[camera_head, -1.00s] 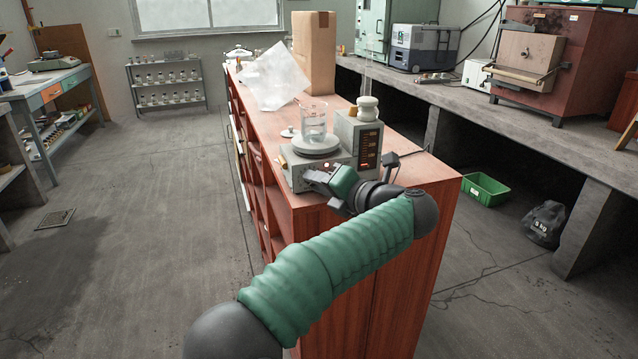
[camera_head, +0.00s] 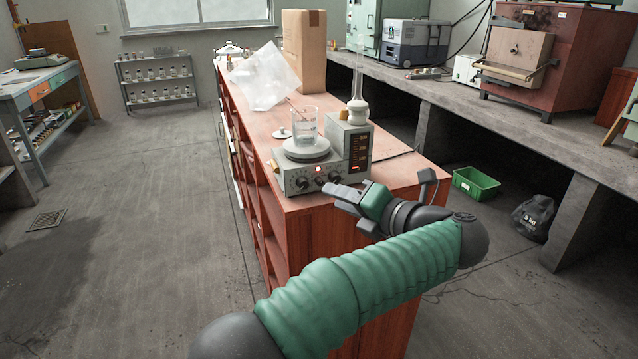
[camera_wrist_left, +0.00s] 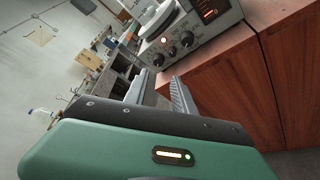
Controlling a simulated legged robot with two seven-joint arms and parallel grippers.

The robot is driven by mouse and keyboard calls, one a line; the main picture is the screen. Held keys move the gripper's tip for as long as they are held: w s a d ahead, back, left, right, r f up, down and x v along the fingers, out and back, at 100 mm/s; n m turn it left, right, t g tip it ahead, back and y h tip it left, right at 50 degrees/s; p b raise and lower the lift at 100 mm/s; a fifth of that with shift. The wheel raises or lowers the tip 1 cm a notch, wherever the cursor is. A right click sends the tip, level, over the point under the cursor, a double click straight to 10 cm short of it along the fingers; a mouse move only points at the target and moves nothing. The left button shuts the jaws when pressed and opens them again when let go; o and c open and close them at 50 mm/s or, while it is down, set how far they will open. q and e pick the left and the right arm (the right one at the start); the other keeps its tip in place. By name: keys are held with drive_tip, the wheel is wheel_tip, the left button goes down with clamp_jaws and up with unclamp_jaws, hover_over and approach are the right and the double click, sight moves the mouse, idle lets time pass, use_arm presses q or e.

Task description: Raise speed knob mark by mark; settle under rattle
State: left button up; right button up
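The grey stirrer hotplate (camera_head: 352,150) stands at the near end of the red-brown cabinet top. Its front panel shows dark knobs: the left knob (camera_head: 302,183), a middle one, and a right one (camera_head: 334,177), with a small red light between. A glass beaker (camera_head: 306,130) with clear liquid stands on its round plate (camera_head: 304,150). A column at its right has a lit red display (camera_head: 360,160). My left gripper (camera_head: 330,190) is just in front of the panel's right part. In the left wrist view the fingers (camera_wrist_left: 158,77) are apart and empty, with a knob (camera_wrist_left: 158,60) beyond them.
A white-based glass piece (camera_head: 357,110) stands behind the column. A cardboard box (camera_head: 304,50) and a clear sheet (camera_head: 266,76) are farther back on the cabinet (camera_head: 405,180). A small lid (camera_head: 282,134) lies left of the beaker. A green bin (camera_head: 475,183) is on the floor.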

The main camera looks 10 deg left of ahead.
use_arm(q)
drive_tip(key=p+v, duration=0.1)
drive_tip(key=v, duration=0.6)
